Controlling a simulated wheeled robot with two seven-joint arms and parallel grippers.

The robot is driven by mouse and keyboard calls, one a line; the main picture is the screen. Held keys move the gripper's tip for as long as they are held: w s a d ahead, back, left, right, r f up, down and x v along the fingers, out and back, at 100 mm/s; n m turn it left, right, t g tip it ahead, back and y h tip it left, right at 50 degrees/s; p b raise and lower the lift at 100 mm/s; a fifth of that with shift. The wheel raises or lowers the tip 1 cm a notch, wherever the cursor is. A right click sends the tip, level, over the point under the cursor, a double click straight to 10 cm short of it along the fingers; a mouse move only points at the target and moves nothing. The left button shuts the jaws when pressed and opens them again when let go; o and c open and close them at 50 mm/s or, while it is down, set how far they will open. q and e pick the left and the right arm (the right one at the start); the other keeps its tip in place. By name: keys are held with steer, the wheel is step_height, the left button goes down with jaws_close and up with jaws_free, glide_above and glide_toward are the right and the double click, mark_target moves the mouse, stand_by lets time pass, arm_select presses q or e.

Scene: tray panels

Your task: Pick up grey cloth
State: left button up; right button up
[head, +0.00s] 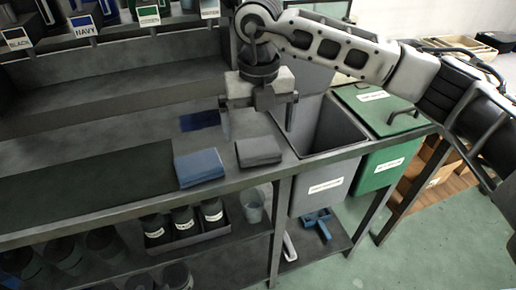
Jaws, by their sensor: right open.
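The grey cloth (258,152) is a dark grey folded stack lying flat on the dark bench top, near its front edge. My right gripper (257,135) comes in from the right and points down above the grey cloth. Its two fingers are wide apart with nothing between them. The fingertips look just above and behind the cloth; the exact height is hard to tell. My left gripper is not in view.
A folded blue cloth (199,167) lies just left of the grey one. A dark blue patch (200,121) lies behind it. A grey bin (322,186) and a green bin (385,162) stand at the right. A shelf (110,95) runs along the back.

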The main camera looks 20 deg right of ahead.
mark_target(258, 146)
step_height(258, 146, down, 5)
steer(key=shift+a+r, duration=0.1)
steer(key=shift+r, duration=0.1)
steer(key=c, duration=0.9)
steer(key=shift+r, duration=0.15)
